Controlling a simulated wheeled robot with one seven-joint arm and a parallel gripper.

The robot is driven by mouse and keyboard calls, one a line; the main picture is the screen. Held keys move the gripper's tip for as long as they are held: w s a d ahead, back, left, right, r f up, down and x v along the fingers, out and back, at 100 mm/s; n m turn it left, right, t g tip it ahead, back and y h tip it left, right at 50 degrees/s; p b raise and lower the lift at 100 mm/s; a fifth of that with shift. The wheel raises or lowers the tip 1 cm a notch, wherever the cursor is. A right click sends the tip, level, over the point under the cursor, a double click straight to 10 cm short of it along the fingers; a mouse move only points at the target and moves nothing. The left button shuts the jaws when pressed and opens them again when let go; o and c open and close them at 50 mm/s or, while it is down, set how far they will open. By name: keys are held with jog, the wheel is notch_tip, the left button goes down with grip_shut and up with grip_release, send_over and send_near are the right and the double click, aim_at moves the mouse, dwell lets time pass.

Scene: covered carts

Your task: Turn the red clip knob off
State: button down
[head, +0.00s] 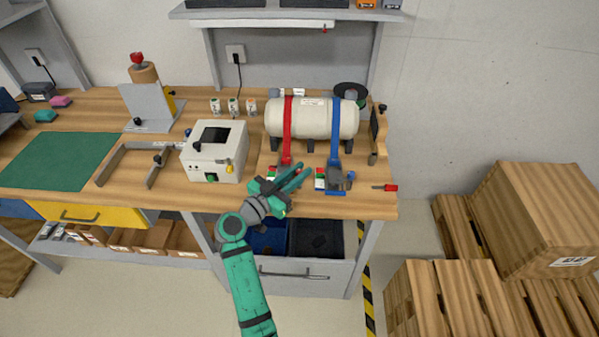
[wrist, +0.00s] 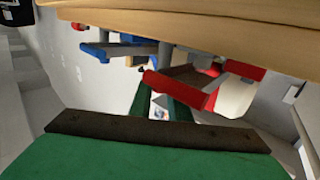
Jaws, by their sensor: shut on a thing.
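The red strap (head: 287,125) runs over a white tank (head: 312,118) on the wooden bench, with its clip low at the front. My gripper (head: 300,174) is at this clip and hides most of it in the head view. In the wrist view, which looks upside down, the red clip knob (wrist: 174,89) is a red bar lying across my green fingers (wrist: 160,106). My gripper is shut on it; the exact contact is partly hidden.
A blue strap (head: 335,135) with its own clip (head: 336,180) stands close to the right. A white box (head: 214,152) is to the left. A red-handled tool (head: 386,188) lies near the bench's right front edge.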

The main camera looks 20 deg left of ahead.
jog(key=shift+d+f, duration=0.1)
jog(key=c, duration=1.7)
grip_release()
jog(key=shift+o, duration=0.2)
jog(key=v, duration=1.1)
jog(key=shift+w, duration=0.15)
